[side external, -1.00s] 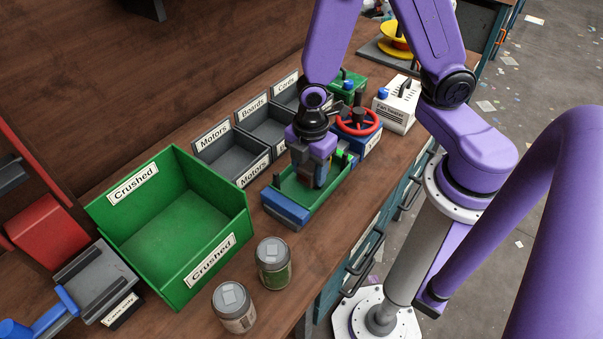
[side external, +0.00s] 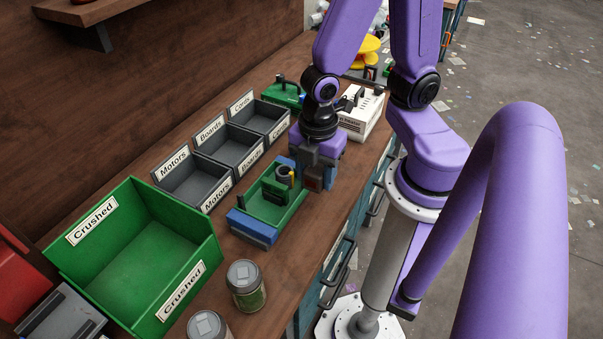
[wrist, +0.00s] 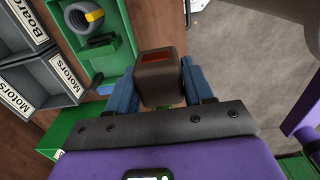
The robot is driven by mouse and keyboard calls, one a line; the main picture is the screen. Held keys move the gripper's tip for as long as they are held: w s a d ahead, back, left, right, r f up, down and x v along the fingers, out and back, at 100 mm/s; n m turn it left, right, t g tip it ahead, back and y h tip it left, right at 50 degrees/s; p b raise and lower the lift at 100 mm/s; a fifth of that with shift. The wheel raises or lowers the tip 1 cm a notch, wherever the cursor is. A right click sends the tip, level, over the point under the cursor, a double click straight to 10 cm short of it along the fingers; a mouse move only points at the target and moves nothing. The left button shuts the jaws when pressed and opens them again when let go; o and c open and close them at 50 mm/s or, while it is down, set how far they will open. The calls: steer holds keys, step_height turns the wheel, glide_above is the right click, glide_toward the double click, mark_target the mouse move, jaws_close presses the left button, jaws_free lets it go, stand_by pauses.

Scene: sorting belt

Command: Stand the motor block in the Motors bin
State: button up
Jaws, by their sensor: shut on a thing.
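The motor block appears to be the dark brown-grey block with a red panel in the wrist view (wrist: 158,88). My gripper (wrist: 160,80) is shut on it, with a blue finger on each side. In the side view my gripper (side external: 316,178) is beside the right end of the green tray (side external: 262,212), and the block is partly hidden between the fingers. The empty grey Motors bin (side external: 195,188) is to the left, across the tray, and also shows in the wrist view (wrist: 52,73).
A green fitting (side external: 276,185) with a grey and yellow cylinder (wrist: 82,20) stands in the tray. The Boards bin (side external: 232,152) and Cords bin (side external: 262,120) continue the row. A large green Crushed bin (side external: 150,255) and a can (side external: 246,286) are nearer the camera.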

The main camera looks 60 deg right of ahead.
steer(key=shift+s+d+r, duration=0.2)
steer(key=shift+s+r, duration=0.1)
steer(key=shift+s, duration=0.3)
steer(key=shift+s+d+r, duration=0.15)
steer(key=shift+s+r, duration=0.1)
steer(key=shift+s, duration=0.3)
